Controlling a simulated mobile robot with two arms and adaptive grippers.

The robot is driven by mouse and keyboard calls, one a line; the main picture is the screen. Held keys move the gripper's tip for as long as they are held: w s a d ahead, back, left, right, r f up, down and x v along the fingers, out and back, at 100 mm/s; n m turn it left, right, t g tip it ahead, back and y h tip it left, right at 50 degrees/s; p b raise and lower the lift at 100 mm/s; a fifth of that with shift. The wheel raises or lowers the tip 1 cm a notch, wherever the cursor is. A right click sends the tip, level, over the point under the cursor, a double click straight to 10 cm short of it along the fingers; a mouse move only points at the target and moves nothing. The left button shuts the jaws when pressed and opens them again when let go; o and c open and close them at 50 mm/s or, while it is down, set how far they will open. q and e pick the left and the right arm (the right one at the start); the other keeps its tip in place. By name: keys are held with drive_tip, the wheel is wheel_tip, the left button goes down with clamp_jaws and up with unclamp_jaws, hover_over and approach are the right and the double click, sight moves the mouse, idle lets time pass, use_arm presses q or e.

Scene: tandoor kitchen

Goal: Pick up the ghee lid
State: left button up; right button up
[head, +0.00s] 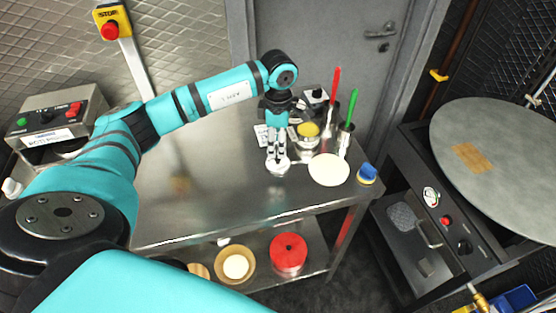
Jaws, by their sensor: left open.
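A small silvery round piece, which looks like the ghee lid (279,168), lies on the steel table near its right end. My left gripper (277,156) points down right over it, with its fingers open at the lid's top. I cannot tell whether the fingers touch it, and they hide part of it. A metal pot with yellow ghee (309,130) stands uncovered just behind and to the right of the gripper. My right gripper is not in view.
A pale flat disc (328,170) lies right of the lid, beside a blue and yellow piece (367,174). The steel table (200,205) is clear at left. A red tin (288,252) is on the lower shelf.

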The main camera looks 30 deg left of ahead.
sight(278, 160)
use_arm(q)
drive_tip(key=shift+f+p, duration=0.35)
drive_tip(key=shift+f, duration=0.05)
wheel_tip(278, 160, down, 4)
drive_tip(key=shift+r+p, duration=0.2)
drive_tip(key=shift+p, duration=0.6)
drive_tip(key=shift+f, duration=0.3)
drive_tip(key=shift+a+f, duration=0.1)
drive_tip(key=c, duration=0.5)
clamp_jaws()
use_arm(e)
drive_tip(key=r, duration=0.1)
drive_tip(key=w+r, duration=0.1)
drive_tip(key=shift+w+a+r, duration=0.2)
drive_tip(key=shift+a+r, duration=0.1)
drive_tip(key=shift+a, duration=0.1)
